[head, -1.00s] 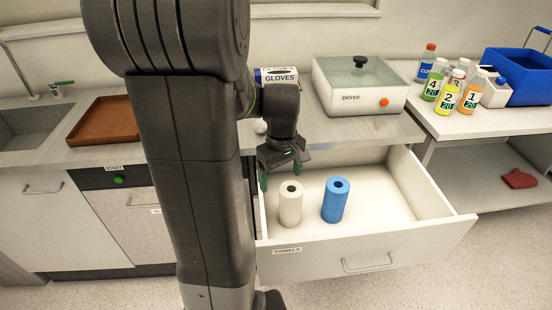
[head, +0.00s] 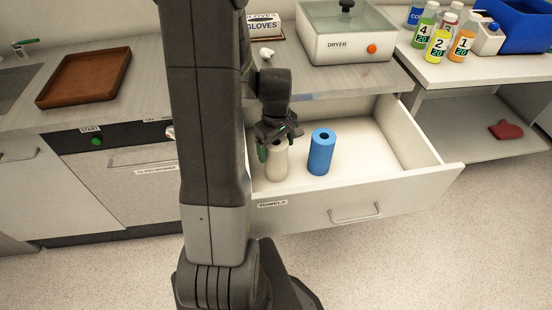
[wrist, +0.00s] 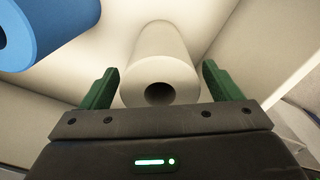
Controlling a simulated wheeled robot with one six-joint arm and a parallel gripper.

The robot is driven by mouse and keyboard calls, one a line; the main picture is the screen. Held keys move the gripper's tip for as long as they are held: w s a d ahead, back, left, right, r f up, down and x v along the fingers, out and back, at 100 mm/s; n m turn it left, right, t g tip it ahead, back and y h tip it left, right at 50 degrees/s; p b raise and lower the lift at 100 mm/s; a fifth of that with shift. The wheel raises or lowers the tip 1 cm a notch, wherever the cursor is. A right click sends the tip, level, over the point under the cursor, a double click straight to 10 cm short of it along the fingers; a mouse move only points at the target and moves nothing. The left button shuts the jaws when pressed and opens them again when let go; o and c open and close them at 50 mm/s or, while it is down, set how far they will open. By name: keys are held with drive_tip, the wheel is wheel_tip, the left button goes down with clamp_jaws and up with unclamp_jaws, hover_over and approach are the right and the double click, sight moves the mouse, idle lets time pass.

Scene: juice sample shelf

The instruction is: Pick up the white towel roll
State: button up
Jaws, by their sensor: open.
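The white towel roll (head: 274,165) stands upright in the open drawer labelled TOWELS, at its left side. My gripper (head: 278,147) is over the top of this roll, and the arm's end hides part of the roll's top. In the wrist view the white roll (wrist: 160,70) lies between the two green fingers of my gripper (wrist: 158,88). The fingers are spread apart, with a gap visible on each side of the roll. My gripper is open and holds nothing.
A blue towel roll (head: 321,152) stands just right of the white one; it also shows at the upper left in the wrist view (wrist: 40,30). The drawer (head: 400,150) has free floor to the right. A dryer (head: 345,40) sits on the counter behind.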

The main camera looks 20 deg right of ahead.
wheel_tip(320, 180, down, 3)
drive_tip(key=shift+f, duration=0.15)
drive_tip(key=c, duration=1.2)
